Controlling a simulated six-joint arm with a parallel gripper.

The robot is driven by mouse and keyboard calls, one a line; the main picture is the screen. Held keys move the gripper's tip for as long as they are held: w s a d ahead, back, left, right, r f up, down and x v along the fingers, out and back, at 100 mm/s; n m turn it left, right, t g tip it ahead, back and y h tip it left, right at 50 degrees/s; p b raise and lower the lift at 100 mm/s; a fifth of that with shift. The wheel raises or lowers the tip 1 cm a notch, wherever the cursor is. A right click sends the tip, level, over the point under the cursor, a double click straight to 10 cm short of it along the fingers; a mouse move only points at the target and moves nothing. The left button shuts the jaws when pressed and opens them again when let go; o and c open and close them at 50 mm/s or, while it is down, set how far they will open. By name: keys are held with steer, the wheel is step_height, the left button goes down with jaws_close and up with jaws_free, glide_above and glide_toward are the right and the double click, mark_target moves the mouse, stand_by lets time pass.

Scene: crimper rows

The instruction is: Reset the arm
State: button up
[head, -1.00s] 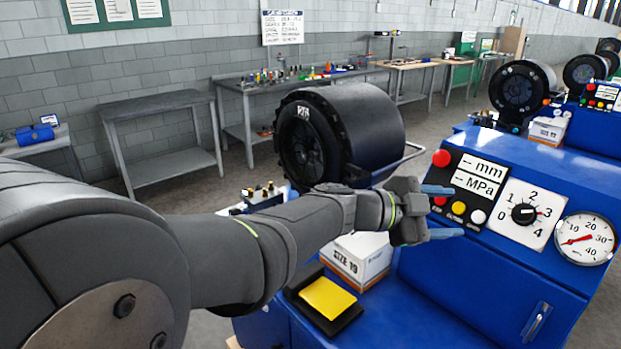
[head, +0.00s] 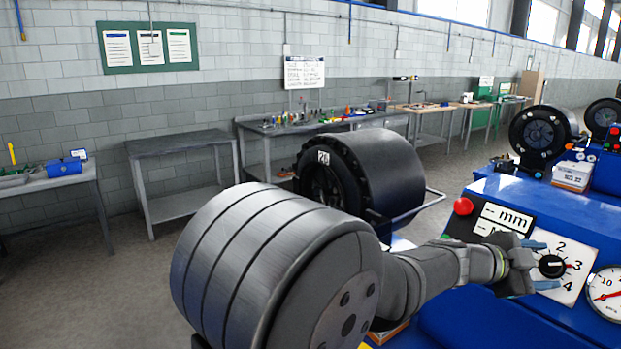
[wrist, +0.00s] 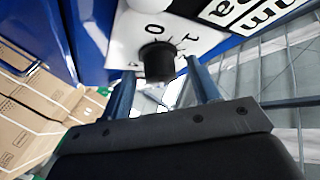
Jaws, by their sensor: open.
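My gripper (head: 541,265) is open and empty, in front of the blue console's panel in the head view. Its blue fingers point right, over the left part of the white dial plate (head: 567,291). My forearm crosses the lower middle of the head view and hides part of the console.
The blue console (head: 520,192) carries a red button (head: 463,206), a display (head: 503,219) and a gauge (head: 607,293). A black crimper (head: 385,165) stands behind my arm. Grey benches (head: 180,143) line the wall. Cardboard boxes (wrist: 35,105) show left in the wrist view.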

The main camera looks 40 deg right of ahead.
steer(key=shift+s+d, duration=0.25)
steer(key=shift+d, duration=0.2)
steer(key=shift+w+a, duration=0.1)
steer(key=v, duration=1.7)
steer(key=x, duration=1.7)
steer(key=shift+s+d+f, duration=0.15)
steer(key=shift+s+d, duration=0.1)
steer(key=shift+w+a+n+t+h, duration=0.1)
steer(key=shift+a+n+t+h, duration=0.25)
steer(key=shift+n, duration=0.25)
steer(key=shift+s+f+n+t+h, duration=0.1)
steer(key=shift+n+t+h, duration=0.6)
steer(key=shift+n, duration=0.85)
steer(key=shift+s+n+t+h, duration=0.1)
steer(key=shift+n+t+h, duration=0.5)
steer(key=shift+n, duration=0.95)
steer(key=v, duration=1.3)
steer(key=shift+o, duration=0.4)
